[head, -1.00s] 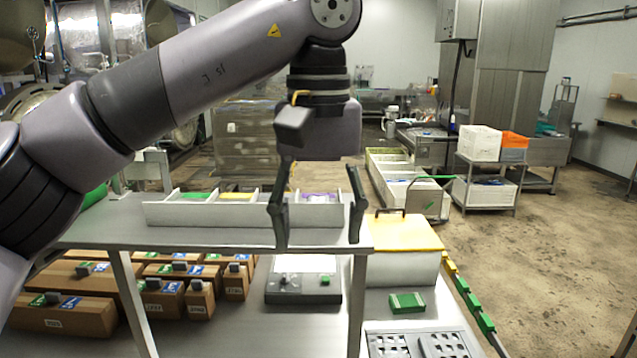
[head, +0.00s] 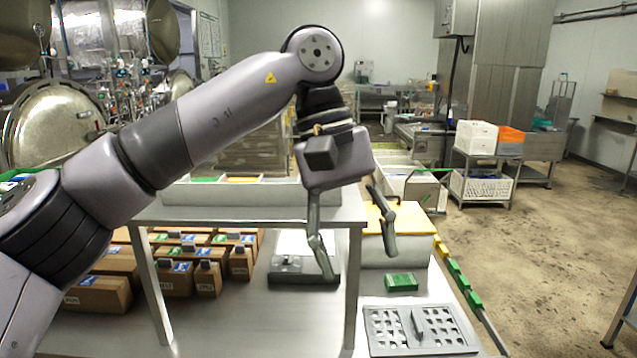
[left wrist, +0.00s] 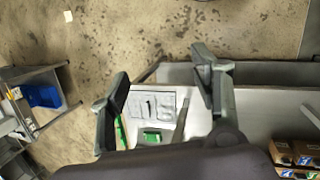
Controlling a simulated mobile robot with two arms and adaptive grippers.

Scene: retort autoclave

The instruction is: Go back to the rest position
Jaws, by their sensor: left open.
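My left gripper (head: 356,262) is open and empty in the head view. It hangs tilted in the air in front of the right end of the raised shelf (head: 250,214). In the left wrist view its two fingers (left wrist: 160,95) stand wide apart with nothing between them but the table and floor farther off. My left arm comes in from the left and bends down at the wrist. My right gripper is in neither view.
Several cardboard boxes (head: 208,279) stand under the shelf. A grey device (head: 290,275), a green block (head: 401,282) and a slotted metal tray (head: 385,338) lie on the lower table. A yellow-topped box (head: 425,247) stands behind. Open floor (head: 540,240) lies to the right.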

